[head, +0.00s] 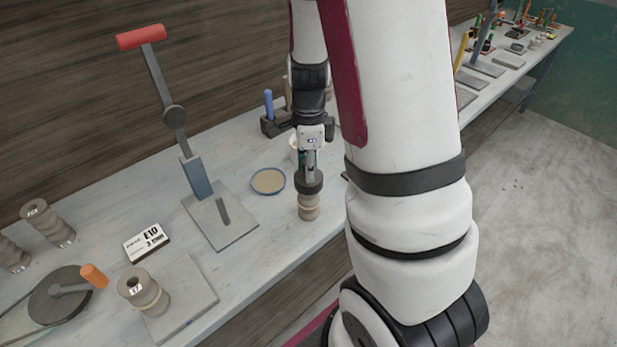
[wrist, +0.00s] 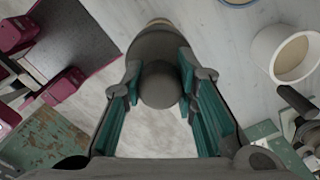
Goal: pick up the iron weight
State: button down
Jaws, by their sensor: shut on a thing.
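My gripper (head: 311,170) points down near the front edge of the bench. In the wrist view its teal-padded fingers (wrist: 160,88) are shut on the round knob of a dark grey piece, which looks like the iron weight (wrist: 160,48). In the head view the weight (head: 309,184) shows as a dark disc just below the fingers. It is directly above a beige ribbed spool (head: 308,207), with no clear gap between them. A small beige edge of the spool shows past the weight in the wrist view.
A shallow round dish (head: 268,181) lies to the left, and a white cup (wrist: 285,52) stands close by. A lever press (head: 196,180), a label card (head: 147,243) and a spool marked 17 (head: 143,293) are further left. Open floor lies right of the bench.

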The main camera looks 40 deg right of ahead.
jog(key=shift+r, duration=0.1)
jog(key=shift+w+r, duration=0.1)
jog(key=shift+r, duration=1.45)
jog(key=shift+s+r, duration=0.25)
jog(key=shift+s, duration=0.05)
jog(key=s+a+p, duration=0.2)
jog(key=s+p, duration=0.1)
jog(key=s, duration=0.4)
jog(key=s+a+r+p, duration=0.1)
jog(key=s+a+p, duration=0.1)
jog(key=s, duration=0.6)
jog(key=shift+a+r+p, duration=0.15)
jog(key=shift+r+p, duration=0.05)
jog(key=shift+p, duration=0.3)
jog(key=shift+w, duration=0.1)
